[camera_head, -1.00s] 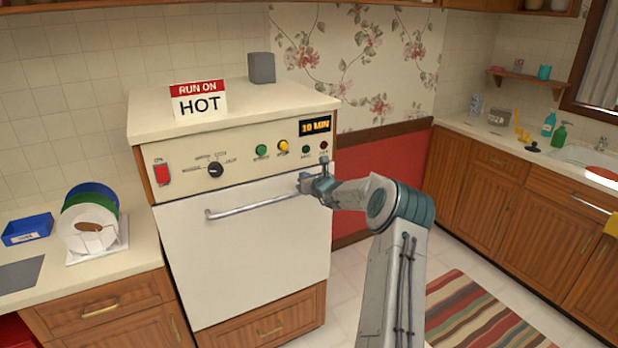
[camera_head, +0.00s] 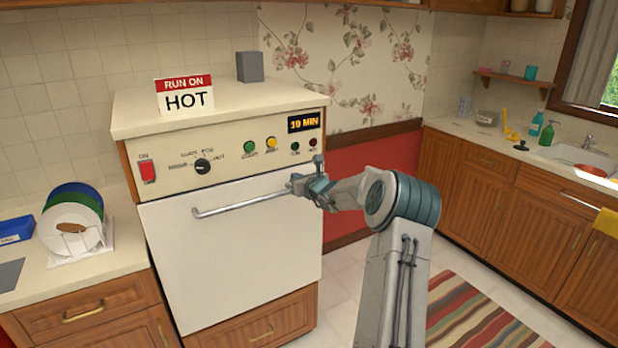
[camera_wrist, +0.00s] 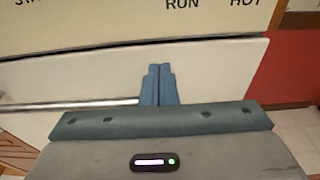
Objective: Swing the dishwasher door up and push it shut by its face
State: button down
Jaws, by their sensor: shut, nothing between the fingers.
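The dishwasher door (camera_head: 235,260) is a cream panel standing upright, flush or nearly flush under the control panel (camera_head: 225,160). A dark gap line runs along its top edge in the wrist view. A metal bar handle (camera_head: 240,205) crosses its upper part. My gripper (camera_head: 294,184) is at the door's upper right, near the handle's right end. In the wrist view my gripper's blue fingers (camera_wrist: 159,82) are together and empty, in front of the door face (camera_wrist: 215,75). I cannot tell whether they touch it.
A "RUN ON HOT" sign (camera_head: 185,97) and a grey box (camera_head: 250,67) stand on the dishwasher top. A plate rack (camera_head: 80,254) with plates is on the left counter. A striped rug (camera_head: 480,320) lies on the floor at right.

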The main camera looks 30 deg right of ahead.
jog(key=s+d+r+b, duration=0.1)
jog(key=s+r, duration=0.5)
jog(key=s, duration=0.1)
jog(key=s+a+n+g+y, duration=0.25)
jog(key=a+n, duration=0.35)
jog(key=a, duration=0.3)
jog(key=s+a+n+g+y, duration=0.1)
jog(key=s+a+n+g, duration=0.1)
jog(key=s+a+n, duration=0.5)
jog(key=s+a+n+g+y, duration=0.15)
jog(key=a+n, duration=0.35)
jog(key=a, duration=0.6)
jog(key=s+a+f+n+g+h, duration=0.1)
jog(key=s+a+n+g, duration=0.1)
jog(key=s+a+n, duration=0.45)
jog(key=s+a+f+n+g, duration=0.1)
jog(key=s+n+g, duration=0.2)
jog(key=s, duration=0.6)
jog(key=s+d+f+n+g+h, duration=0.1)
jog(key=s+d+f+n+h, duration=0.1)
jog(key=s+n, duration=0.2)
jog(key=s+d+f+n+g+h, duration=0.1)
jog(key=s+n, duration=0.3)
jog(key=s, duration=0.6)
jog(key=shift+s+d+f+h, duration=0.35)
jog(key=shift+f+h, duration=0.15)
